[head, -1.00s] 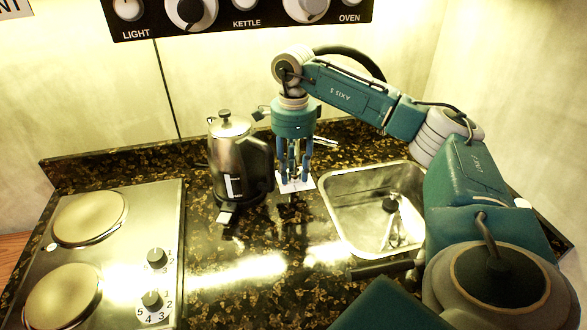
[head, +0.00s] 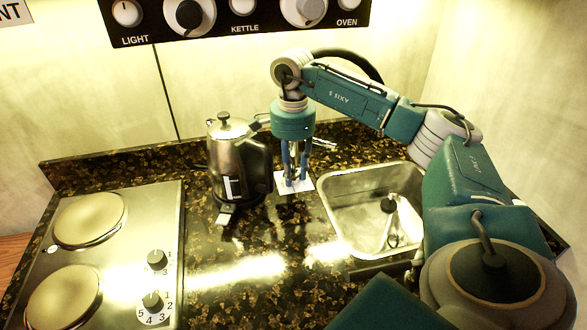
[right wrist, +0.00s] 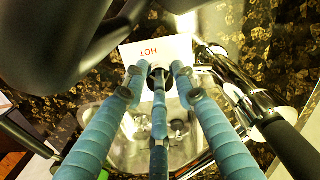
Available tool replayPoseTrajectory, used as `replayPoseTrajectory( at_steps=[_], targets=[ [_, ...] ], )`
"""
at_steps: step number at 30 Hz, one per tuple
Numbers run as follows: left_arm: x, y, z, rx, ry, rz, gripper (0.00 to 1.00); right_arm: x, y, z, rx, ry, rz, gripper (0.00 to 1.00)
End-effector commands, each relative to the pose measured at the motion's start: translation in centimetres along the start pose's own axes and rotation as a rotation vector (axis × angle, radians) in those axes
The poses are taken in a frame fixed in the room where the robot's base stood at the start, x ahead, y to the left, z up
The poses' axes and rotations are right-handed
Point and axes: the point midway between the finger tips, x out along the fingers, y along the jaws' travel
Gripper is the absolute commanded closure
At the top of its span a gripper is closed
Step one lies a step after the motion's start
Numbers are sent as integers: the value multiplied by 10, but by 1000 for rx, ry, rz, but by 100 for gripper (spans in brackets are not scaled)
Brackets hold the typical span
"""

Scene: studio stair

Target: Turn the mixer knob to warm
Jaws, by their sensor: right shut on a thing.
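The mixer knob (right wrist: 157,77) is a small dark piece over a white card (right wrist: 170,52) marked HOT, which reads upside down in the right wrist view. In the head view the card (head: 305,185) lies on the counter between kettle and sink. My right gripper (head: 295,181) points down over the card. In the right wrist view the fingers of my right gripper (right wrist: 158,84) are shut on the knob, one at each side and one in front. The fingers hide much of the knob, and I cannot tell which way it points. My left gripper is not in view.
A steel kettle (head: 225,160) stands close left of my right gripper. The sink (head: 345,222) lies to the right. The chrome tap (right wrist: 235,75) passes beside the fingers.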

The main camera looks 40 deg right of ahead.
Motion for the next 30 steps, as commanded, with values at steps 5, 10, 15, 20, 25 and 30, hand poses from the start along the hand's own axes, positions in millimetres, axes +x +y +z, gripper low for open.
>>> replayPoseTrajectory(
  at_steps=[5, 10, 15, 20, 25, 30],
  targets=[
    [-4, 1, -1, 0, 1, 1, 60, -1, 0, 3, -171, -7, -4, 99],
    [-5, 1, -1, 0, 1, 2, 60, -1, 0, 4, -324, -7, -5, 99],
    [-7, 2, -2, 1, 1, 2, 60, -1, 0, 4, -455, -8, -4, 99],
    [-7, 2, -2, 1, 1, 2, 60, -1, 1, 4, -549, -8, -4, 99],
    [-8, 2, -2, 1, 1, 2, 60, 0, 1, 4, -615, -8, -3, 99],
    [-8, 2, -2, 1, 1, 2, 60, 0, 2, 4, -648, -8, -2, 99]
  ],
)
